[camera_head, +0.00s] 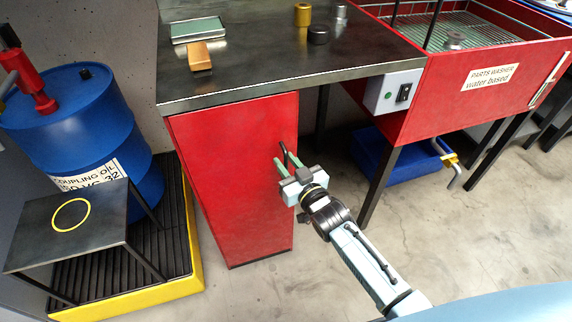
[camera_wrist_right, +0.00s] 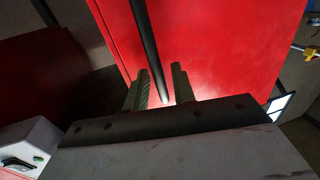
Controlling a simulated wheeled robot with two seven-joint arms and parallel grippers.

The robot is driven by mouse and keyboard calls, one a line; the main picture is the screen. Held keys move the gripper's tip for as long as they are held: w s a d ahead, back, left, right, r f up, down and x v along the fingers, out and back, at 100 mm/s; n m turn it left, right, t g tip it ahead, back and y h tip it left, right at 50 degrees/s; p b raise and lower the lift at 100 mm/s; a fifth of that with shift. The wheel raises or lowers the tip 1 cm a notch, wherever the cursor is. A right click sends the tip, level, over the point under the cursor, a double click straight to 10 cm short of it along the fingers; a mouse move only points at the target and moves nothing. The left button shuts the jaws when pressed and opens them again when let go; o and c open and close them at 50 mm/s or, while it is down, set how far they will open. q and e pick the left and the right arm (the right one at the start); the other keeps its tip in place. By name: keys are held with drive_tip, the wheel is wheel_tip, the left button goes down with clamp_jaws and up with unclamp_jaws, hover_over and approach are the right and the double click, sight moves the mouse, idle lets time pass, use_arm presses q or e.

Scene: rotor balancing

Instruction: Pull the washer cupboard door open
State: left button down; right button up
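The red washer cupboard door (camera_head: 232,185) is under the dark bench and looks shut. Its black bar handle (camera_head: 284,148) stands near the door's right edge. My right gripper (camera_head: 280,167) is at the handle, with its two green fingers pointing at the door. In the right wrist view the handle (camera_wrist_right: 149,45) runs down between the fingers (camera_wrist_right: 160,88), with a visible gap on the right side. The fingers look open around the handle, not clamped. The red door (camera_wrist_right: 220,45) fills the background there. My left gripper is not in view.
The bench top (camera_head: 260,70) above holds a tray, a tan block and small cylinders. The red parts washer (camera_head: 450,105) and a blue bin (camera_head: 395,160) are at right. A blue barrel (camera_head: 75,125) and a small table (camera_head: 68,235) are at left. Floor before the door is clear.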

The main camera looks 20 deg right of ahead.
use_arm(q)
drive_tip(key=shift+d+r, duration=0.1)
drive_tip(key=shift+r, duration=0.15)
use_arm(e)
drive_tip(key=shift+w, duration=0.25)
clamp_jaws()
drive_tip(key=shift+a, duration=0.1)
